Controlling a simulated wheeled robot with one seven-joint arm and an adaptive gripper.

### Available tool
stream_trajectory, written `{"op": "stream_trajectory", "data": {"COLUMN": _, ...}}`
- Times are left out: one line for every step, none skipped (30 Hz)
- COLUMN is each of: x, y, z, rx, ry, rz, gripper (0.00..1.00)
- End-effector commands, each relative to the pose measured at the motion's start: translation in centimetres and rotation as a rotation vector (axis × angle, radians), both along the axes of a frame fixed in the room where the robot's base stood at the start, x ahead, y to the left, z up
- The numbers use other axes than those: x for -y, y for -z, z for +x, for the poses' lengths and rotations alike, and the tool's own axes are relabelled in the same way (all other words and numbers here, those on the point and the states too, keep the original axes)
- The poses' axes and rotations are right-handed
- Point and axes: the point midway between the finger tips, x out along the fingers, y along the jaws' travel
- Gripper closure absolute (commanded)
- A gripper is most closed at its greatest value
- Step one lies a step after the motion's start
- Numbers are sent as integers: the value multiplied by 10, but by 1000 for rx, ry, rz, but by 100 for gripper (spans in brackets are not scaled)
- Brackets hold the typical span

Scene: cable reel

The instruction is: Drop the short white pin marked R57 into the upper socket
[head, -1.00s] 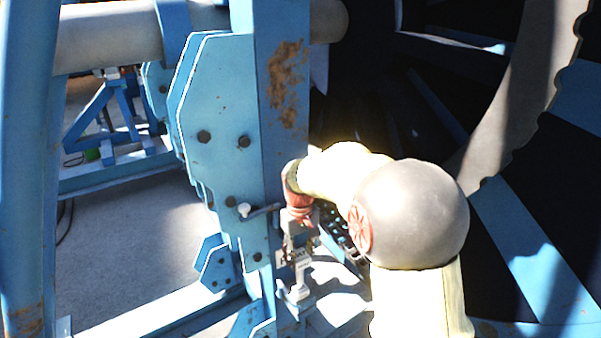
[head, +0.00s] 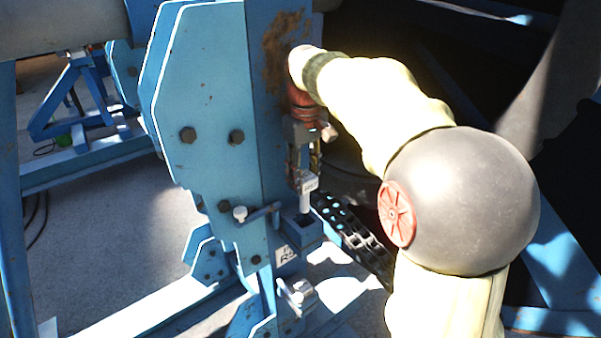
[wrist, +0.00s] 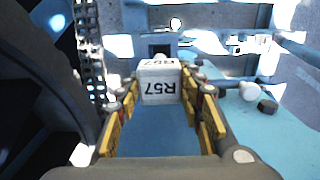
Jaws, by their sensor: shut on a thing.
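My gripper (head: 303,160) points down beside the blue post and is shut on the short white pin (head: 307,184). In the wrist view the pin's white block (wrist: 158,88) reads R57 and sits between the yellow finger pads of my gripper (wrist: 160,100). The pin hangs roughly upright just above the upper socket (head: 304,226), a blue bracket with a dark opening. I cannot tell whether its tip is in the opening. In the wrist view a dark square opening (wrist: 160,48) shows beyond the pin. Below, a grey fitting (head: 300,294) sits on the lower bracket.
A lever with a white knob (head: 240,213) sticks out left of the socket. A black perforated strip (head: 352,238) lies close on the right. The bolted blue plate (head: 205,110) stands left of my gripper. The dark reel fills the right side.

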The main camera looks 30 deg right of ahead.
Motion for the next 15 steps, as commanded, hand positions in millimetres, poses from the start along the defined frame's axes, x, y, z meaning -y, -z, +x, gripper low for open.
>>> {"op": "stream_trajectory", "data": {"x": 0, "y": 5, "z": 0, "rx": 0, "ry": 0, "rz": 0, "gripper": 100}}
{"op": "stream_trajectory", "data": {"x": 0, "y": 7, "z": 0, "rx": 0, "ry": 0, "rz": 0, "gripper": 100}}
{"op": "stream_trajectory", "data": {"x": 0, "y": 10, "z": 0, "rx": 0, "ry": 0, "rz": 0, "gripper": 100}}
{"op": "stream_trajectory", "data": {"x": 0, "y": 12, "z": 0, "rx": 0, "ry": 0, "rz": 0, "gripper": 100}}
{"op": "stream_trajectory", "data": {"x": 0, "y": 13, "z": 0, "rx": 0, "ry": 0, "rz": 0, "gripper": 100}}
{"op": "stream_trajectory", "data": {"x": 0, "y": 14, "z": 0, "rx": 0, "ry": 0, "rz": 0, "gripper": 100}}
{"op": "stream_trajectory", "data": {"x": 0, "y": 14, "z": 0, "rx": 0, "ry": 0, "rz": 0, "gripper": 100}}
{"op": "stream_trajectory", "data": {"x": 0, "y": 14, "z": 1, "rx": 0, "ry": 0, "rz": 0, "gripper": 100}}
{"op": "stream_trajectory", "data": {"x": 0, "y": 14, "z": 1, "rx": 0, "ry": 0, "rz": 0, "gripper": 100}}
{"op": "stream_trajectory", "data": {"x": 0, "y": 14, "z": 1, "rx": 1, "ry": 0, "rz": 0, "gripper": 100}}
{"op": "stream_trajectory", "data": {"x": 0, "y": 13, "z": 1, "rx": 1, "ry": 0, "rz": 0, "gripper": 100}}
{"op": "stream_trajectory", "data": {"x": 0, "y": 13, "z": 1, "rx": 1, "ry": 0, "rz": 0, "gripper": 100}}
{"op": "stream_trajectory", "data": {"x": 0, "y": 13, "z": 1, "rx": 1, "ry": 0, "rz": 0, "gripper": 100}}
{"op": "stream_trajectory", "data": {"x": 0, "y": 13, "z": 1, "rx": 1, "ry": 0, "rz": 0, "gripper": 100}}
{"op": "stream_trajectory", "data": {"x": 0, "y": 13, "z": 1, "rx": 1, "ry": 0, "rz": 0, "gripper": 100}}
